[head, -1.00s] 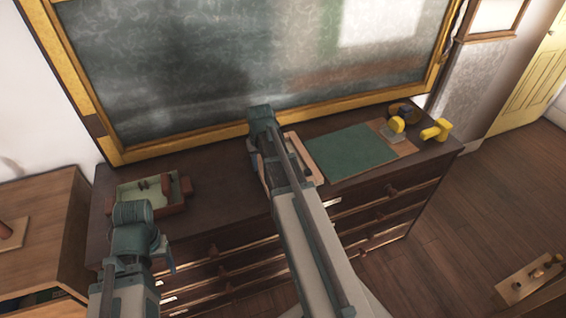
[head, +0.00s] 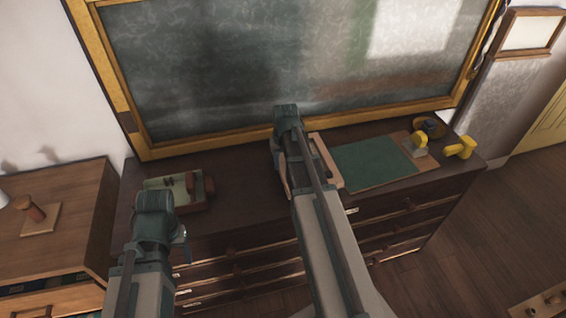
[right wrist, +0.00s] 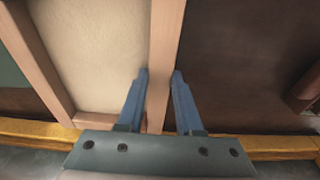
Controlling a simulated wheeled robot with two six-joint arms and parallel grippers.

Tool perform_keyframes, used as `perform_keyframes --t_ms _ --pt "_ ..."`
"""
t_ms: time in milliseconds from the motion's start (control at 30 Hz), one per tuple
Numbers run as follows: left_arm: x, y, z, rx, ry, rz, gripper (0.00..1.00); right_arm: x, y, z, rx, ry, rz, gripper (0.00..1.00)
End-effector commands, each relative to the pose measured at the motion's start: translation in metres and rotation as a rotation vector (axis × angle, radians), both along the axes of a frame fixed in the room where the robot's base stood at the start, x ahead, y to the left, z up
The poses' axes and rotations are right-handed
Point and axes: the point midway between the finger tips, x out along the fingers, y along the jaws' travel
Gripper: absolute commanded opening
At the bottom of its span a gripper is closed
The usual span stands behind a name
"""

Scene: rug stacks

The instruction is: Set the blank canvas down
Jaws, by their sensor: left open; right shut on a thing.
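The blank canvas (head: 328,172) is at the middle of the dark dresser top, mostly hidden under my right arm. Its pale wooden bars show on both sides of the arm. In the right wrist view the canvas (right wrist: 88,45) shows cream cloth and wooden stretcher bars. My right gripper (right wrist: 160,78) has its blue fingers either side of one bar, shut on it; it also shows in the head view (head: 277,156). I cannot tell whether the canvas touches the dresser. My left gripper (head: 184,240) is open and empty before the dresser's left front.
A small box (head: 190,206) with things in it stands on the dresser's left. A green mat (head: 375,163) lies right of the canvas, with yellow items (head: 461,148) beyond. A framed chalkboard (head: 290,65) stands behind. Bare dresser top (head: 240,180) lies between box and canvas.

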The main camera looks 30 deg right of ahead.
Motion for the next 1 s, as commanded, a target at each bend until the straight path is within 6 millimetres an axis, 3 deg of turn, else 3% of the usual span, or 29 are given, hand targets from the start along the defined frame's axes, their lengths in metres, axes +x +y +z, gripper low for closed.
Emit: perform_keyframes --t_ms 33,500,733,1000 --pt "0.000 0.000 0.008 0.000 0.000 0.000 0.65 -0.005 0.005 0.008 0.000 0.000 0.002 0.00" --pt "0.000 0.000 0.015 0.000 0.000 0.000 0.65 -0.076 0.094 0.015 -0.001 0.000 0.005 0.00" --pt "0.000 0.000 0.017 0.000 0.000 0.000 0.65 -0.093 0.118 0.017 0.000 0.000 0.003 0.00" --pt "0.000 0.000 0.018 0.000 0.000 0.000 0.65 -0.098 0.126 0.018 -0.001 0.000 0.000 0.00"
